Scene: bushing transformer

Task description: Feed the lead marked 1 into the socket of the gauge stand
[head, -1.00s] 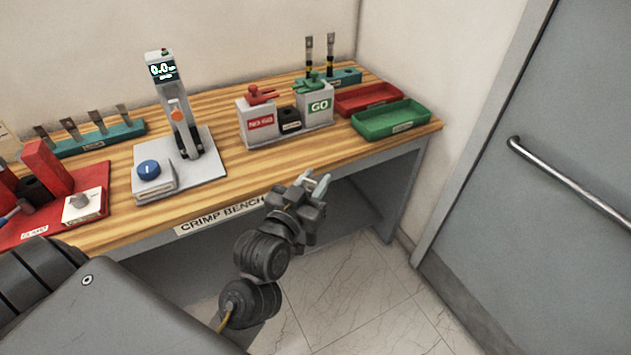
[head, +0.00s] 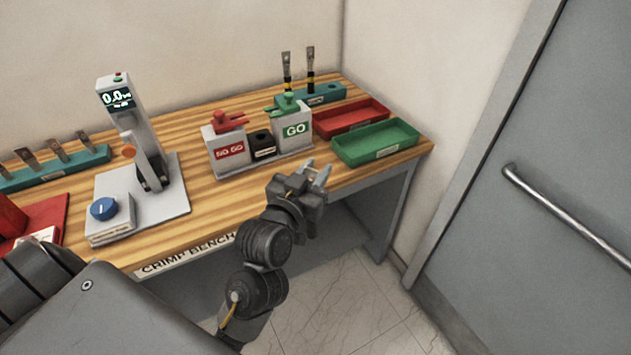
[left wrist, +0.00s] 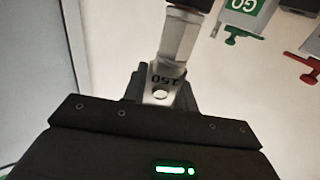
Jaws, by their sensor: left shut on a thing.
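My left gripper (head: 316,178) is shut in front of the bench's front edge, to the right of and nearer than the gauge stand. In the left wrist view it holds a silver lug (left wrist: 180,45) stamped 150, with a hole in its flat end and a dark part at the far end. No mark 1 can be read on it. The gauge stand (head: 277,159) has a NO GO box, a GO box and between them a black block (head: 262,145), whose socket is too small to make out. The held piece is apart from the stand. My right gripper is not in view.
Red (head: 350,117) and green (head: 378,145) trays lie right of the stand. A teal rack (head: 325,95) with two upright leads stands behind. A digital gauge (head: 125,115) on a grey base and another teal rack (head: 60,168) are at left. A grey door (head: 550,130) is at right.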

